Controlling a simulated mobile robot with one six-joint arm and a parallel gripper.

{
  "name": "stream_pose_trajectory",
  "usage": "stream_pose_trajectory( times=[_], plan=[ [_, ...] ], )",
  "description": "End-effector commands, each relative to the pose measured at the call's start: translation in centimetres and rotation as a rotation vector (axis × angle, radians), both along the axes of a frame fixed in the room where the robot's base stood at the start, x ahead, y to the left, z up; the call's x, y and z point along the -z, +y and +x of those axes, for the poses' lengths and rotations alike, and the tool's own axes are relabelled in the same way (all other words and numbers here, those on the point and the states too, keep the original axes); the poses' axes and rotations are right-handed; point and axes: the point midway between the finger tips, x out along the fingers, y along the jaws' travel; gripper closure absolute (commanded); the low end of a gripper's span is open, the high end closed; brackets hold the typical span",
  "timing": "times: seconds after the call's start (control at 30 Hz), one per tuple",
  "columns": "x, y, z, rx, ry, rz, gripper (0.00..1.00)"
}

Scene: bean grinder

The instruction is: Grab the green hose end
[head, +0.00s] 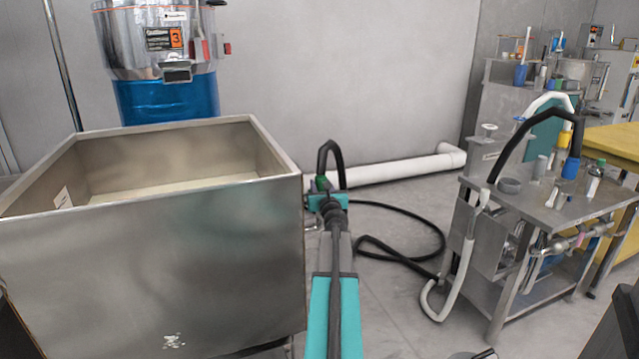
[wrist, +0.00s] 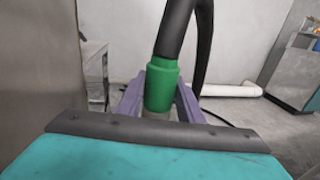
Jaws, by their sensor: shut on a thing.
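The green hose end (wrist: 161,84) is a green collar on a thick black hose (wrist: 176,24). In the wrist view it stands upright between the two purple-grey fingers of my gripper (wrist: 160,100), which are shut on it. In the head view the green collar (head: 320,183) shows small at the end of my teal arm, with the black hose (head: 331,150) arching above it. My gripper (head: 326,196) is partly hidden there by the arm. The hose end is held beside the right wall of the steel bin.
A large open steel bin (head: 160,260) fills the left. A metal table (head: 545,205) with bottles and hoses stands at the right. A white pipe (head: 400,170) runs along the back wall. Black hose (head: 440,235) loops on the floor between bin and table.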

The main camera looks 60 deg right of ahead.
Motion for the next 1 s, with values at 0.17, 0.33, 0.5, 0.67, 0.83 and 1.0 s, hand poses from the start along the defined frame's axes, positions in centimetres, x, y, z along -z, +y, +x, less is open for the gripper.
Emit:
stream_pose_trajectory(
  times=[0.17, 0.33, 0.5, 0.67, 0.83, 1.0],
  plan=[
    [-0.4, 2.2, -1.4, 0.0, 0.0, 0.0, 1.0],
    [-0.6, 3.9, -2.6, 0.001, -0.001, 0.001, 1.0],
    [-0.8, 5.6, -3.7, 0.001, 0.0, 0.0, 1.0],
    [-0.9, 7.2, -4.7, 0.001, -0.001, -0.001, 1.0],
    [-1.1, 8.4, -5.6, 0.001, -0.001, 0.0, 1.0],
    [-1.1, 9.2, -6.1, 0.001, -0.001, -0.001, 1.0]
  ],
)
